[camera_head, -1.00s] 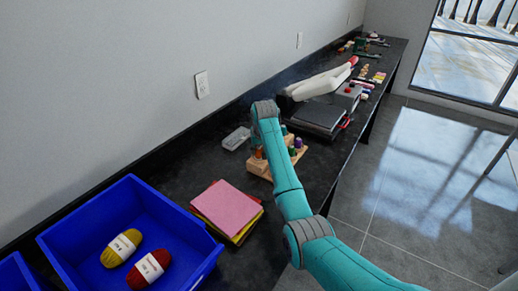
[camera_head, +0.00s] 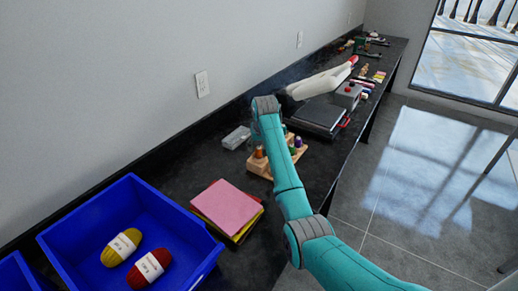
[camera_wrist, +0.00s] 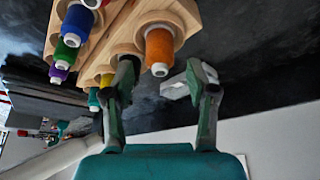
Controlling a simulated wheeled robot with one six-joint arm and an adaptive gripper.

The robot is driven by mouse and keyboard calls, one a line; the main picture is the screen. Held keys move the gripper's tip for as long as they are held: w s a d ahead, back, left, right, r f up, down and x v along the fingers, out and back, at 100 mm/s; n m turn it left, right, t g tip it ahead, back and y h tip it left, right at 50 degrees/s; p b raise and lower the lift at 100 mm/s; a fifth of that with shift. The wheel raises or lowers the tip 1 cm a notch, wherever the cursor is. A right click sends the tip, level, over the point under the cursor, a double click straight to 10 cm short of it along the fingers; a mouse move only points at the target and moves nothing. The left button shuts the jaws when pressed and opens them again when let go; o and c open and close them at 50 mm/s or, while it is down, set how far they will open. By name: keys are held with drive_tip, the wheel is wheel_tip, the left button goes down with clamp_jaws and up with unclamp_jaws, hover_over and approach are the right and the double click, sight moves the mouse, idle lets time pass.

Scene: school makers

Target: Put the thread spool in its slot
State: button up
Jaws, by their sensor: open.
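The wooden spool rack (camera_head: 256,168) stands on the black counter, partly hidden behind my arm. In the wrist view the rack (camera_wrist: 185,14) fills the upper left and holds several coloured spools. The orange thread spool (camera_wrist: 159,47) stands in a round slot at one end of the rack. It also shows in the head view (camera_head: 260,152). My gripper (camera_wrist: 160,66) is open, with one finger on each side of the orange spool's end and a visible gap to it. Nothing is held. My arm hides the gripper in the head view.
A clear box (camera_head: 236,137) lies beside the rack towards the wall. Coloured sheets (camera_head: 227,208) and a blue bin (camera_head: 92,225) with two yarn balls are nearer. A dark case (camera_head: 318,117) and a white mannequin arm (camera_head: 322,84) lie beyond the rack.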

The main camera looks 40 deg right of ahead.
drive_tip(key=v, duration=1)
drive_tip(key=shift+r, duration=0.15)
drive_tip(key=shift+s, duration=0.1)
